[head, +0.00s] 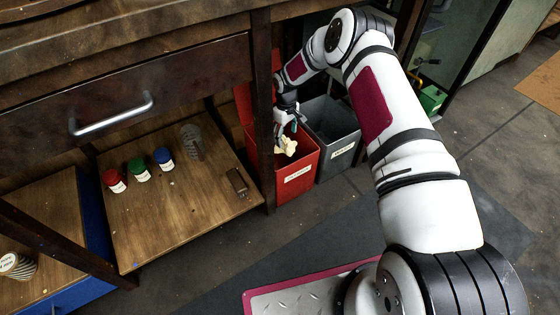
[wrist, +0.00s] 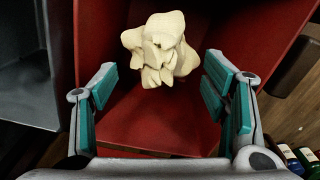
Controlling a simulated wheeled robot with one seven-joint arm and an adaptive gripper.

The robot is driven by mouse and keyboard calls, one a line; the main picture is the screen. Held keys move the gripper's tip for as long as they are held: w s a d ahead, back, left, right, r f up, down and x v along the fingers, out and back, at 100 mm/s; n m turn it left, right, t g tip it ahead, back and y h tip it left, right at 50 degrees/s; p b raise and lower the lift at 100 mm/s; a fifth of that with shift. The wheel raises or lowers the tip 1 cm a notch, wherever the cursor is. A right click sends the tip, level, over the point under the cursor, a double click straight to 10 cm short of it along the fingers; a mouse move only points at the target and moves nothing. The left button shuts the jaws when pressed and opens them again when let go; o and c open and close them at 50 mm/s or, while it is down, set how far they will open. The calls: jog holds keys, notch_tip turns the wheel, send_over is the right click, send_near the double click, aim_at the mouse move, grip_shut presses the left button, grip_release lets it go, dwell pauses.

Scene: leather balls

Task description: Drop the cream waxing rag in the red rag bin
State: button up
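The cream waxing rag (head: 287,146) is a crumpled pale lump at the mouth of the red rag bin (head: 298,178). In the wrist view the rag (wrist: 160,50) shows against the red inner walls of the bin (wrist: 150,128). My gripper (head: 290,126) is above the bin, pointing down. In the wrist view its teal-padded fingers (wrist: 158,88) are spread apart, with a gap on each side of the rag. The rag looks just beyond the fingertips and touches neither pad. I cannot tell whether it rests on anything.
A grey bin (head: 332,128) stands right beside the red one. To the left is a low wooden shelf (head: 190,215) with red, green and blue capped jars (head: 139,170), a brush (head: 192,140) and a small dark block (head: 238,182). A table leg (head: 263,110) stands close to the red bin.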

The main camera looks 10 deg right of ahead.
dwell(0.3)
notch_tip(320, 180, up, 8)
jog(key=shift+f, duration=0.25)
dwell(0.5)
